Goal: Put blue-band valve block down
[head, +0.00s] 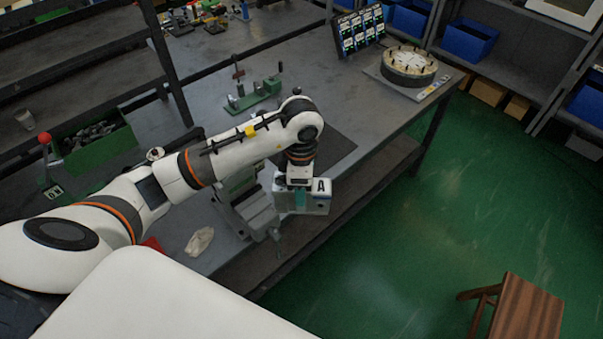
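My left arm reaches across the workbench from the left. Its gripper (299,187) points down at the bench's front edge, shut on a grey valve block (318,204). The block has a white label with a black "A" and a dark blue band near its top. The fingertips are mostly hidden by the hand and block; a teal patch shows between them. The block is close to the right side of a grey vise (254,211); I cannot tell whether they touch. My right gripper is not in view.
The workbench (352,113) has free room beyond the arm, including a dark mat (335,147). A green fixture (252,96) stands behind the arm. A round fixture (408,66) and a label rack (360,30) are at the far end. A cloth (199,241) lies near the vise.

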